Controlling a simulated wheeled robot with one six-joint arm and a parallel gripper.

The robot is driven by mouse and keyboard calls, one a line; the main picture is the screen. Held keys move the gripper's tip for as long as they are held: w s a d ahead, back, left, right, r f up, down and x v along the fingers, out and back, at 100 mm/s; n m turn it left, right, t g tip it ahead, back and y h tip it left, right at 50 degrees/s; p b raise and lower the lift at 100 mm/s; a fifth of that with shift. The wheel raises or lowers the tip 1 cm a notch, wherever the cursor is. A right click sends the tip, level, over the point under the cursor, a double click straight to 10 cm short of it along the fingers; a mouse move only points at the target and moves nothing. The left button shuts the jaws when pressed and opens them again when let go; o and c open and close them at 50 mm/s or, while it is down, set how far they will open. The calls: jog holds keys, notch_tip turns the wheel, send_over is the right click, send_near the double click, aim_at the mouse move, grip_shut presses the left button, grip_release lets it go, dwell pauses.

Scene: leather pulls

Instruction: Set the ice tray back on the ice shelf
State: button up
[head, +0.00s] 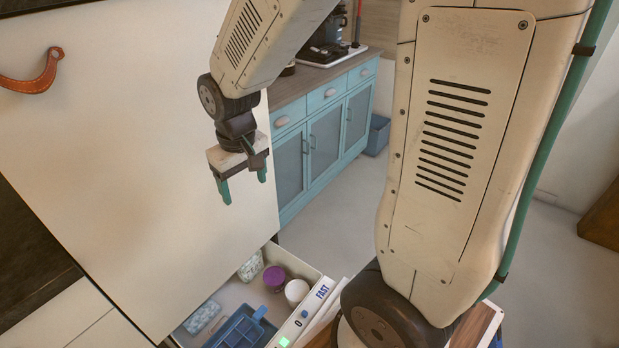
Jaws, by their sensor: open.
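My gripper (244,189) hangs in front of the large cream door or panel (120,150), fingers pointing down. Its two green fingers are apart with nothing between them. A blue tray with compartments (236,334), which looks like the ice tray, lies in the open drawer (297,262) at the bottom of the head view. It is well below my gripper and apart from it; its near end is cut off by the picture edge. I cannot make out which surface is the ice shelf.
The drawer also holds a purple-lidded tub (274,277), a white tub (297,291), a pale blue pack (203,317) and a speckled bag (250,266). A brown leather pull (34,82) is on the cream panel. Blue cabinets (325,135) stand behind; open floor (350,200) lies before them.

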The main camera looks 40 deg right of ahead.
jog(key=s+r, duration=0.6)
jog(key=s, duration=0.4)
jog(key=s+r, duration=0.6)
jog(key=s, duration=0.3)
jog(key=shift+s+d+r+m, duration=0.2)
jog(key=shift+s+d+m, duration=0.1)
jog(key=shift+s+m, duration=0.1)
